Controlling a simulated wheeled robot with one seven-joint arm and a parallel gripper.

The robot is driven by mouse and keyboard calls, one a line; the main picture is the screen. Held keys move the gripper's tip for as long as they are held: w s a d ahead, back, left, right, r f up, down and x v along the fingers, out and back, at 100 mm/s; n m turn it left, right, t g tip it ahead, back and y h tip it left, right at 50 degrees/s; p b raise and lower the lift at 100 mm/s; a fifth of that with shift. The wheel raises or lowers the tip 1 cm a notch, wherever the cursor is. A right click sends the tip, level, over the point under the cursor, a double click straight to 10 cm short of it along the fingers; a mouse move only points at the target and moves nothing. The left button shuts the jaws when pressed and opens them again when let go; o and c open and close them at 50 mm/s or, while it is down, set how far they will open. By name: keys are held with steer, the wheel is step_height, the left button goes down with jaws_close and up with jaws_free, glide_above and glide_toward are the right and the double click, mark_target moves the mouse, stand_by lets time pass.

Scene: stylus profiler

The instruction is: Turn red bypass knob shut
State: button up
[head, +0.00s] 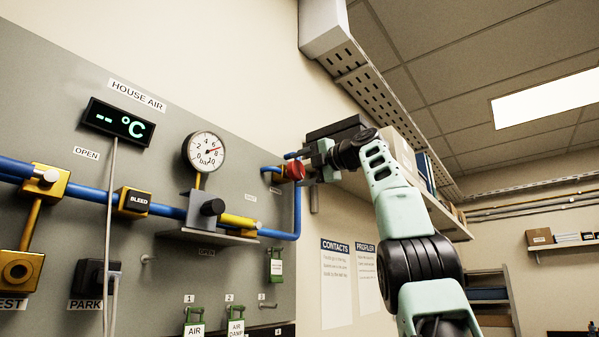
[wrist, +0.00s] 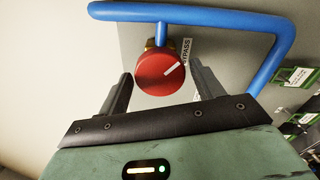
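The red bypass knob (wrist: 161,74) is a round red knob with a white pointer line, mounted on a brass valve body on the blue pipe. In the wrist view its line slants toward the upper right, toward the partly covered BYPASS label (wrist: 186,52). In the head view the red knob (head: 294,170) sits at the right end of the panel. My gripper (wrist: 160,90) is open, one finger on each side of the knob. Gaps show between the fingers and the knob in the wrist view. In the head view my gripper (head: 308,168) is right beside the knob.
A blue pipe (wrist: 275,60) loops above and right of the knob. The grey panel (head: 150,60) carries a dial gauge (head: 204,152), a display (head: 118,122) and green tags (head: 276,265). A shelf (head: 440,215) with boxes stands behind my arm.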

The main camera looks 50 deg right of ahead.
steer(key=shift+m, duration=0.3)
steer(key=m, duration=0.2)
steer(key=shift+m, duration=0.4)
steer(key=m, duration=0.4)
steer(key=shift+m+p, duration=0.3)
steer(key=shift+p, duration=0.05)
steer(key=shift+m, duration=1.1)
steer(key=m+p, duration=0.1)
steer(key=m, duration=0.4)
steer(key=shift+r, duration=0.1)
steer(key=m+p, duration=0.1)
steer(key=m, duration=0.4)
